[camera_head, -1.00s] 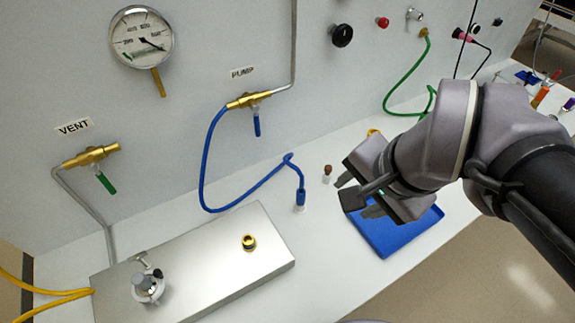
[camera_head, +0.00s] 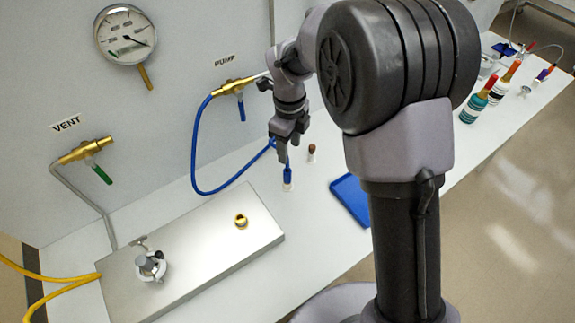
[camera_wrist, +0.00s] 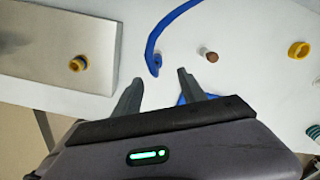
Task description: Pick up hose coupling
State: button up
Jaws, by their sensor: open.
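The hose coupling (camera_head: 288,176) is the blue end piece of the blue hose (camera_head: 196,150), standing upright with a white lower part on the white bench. My gripper (camera_head: 286,150) points down just above it, fingers apart. In the wrist view the coupling (camera_wrist: 155,66) lies between and a little beyond the tips of my open gripper (camera_wrist: 158,76). Nothing is held. I cannot tell the exact height gap between the fingertips and the coupling.
A small brown-capped vial (camera_head: 311,153) stands close to the right. A blue tray (camera_head: 350,198) lies further right, partly hidden by my arm. A steel plate (camera_head: 200,262) on the left carries a brass fitting (camera_head: 241,221). The panel wall rises behind.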

aim_at(287, 171)
notch_tip(287, 171, down, 7)
jog(key=shift+w+r+b, duration=0.1)
jog(key=shift+r+b, duration=0.05)
jog(key=shift+b, duration=0.55)
jog(key=f, duration=0.2)
jog(key=f+b, duration=0.2)
jog(key=f, duration=0.1)
jog(key=shift+s+a+f, duration=0.3)
jog(key=shift+s+f, duration=0.05)
jog(key=shift+r, duration=0.1)
grip_shut()
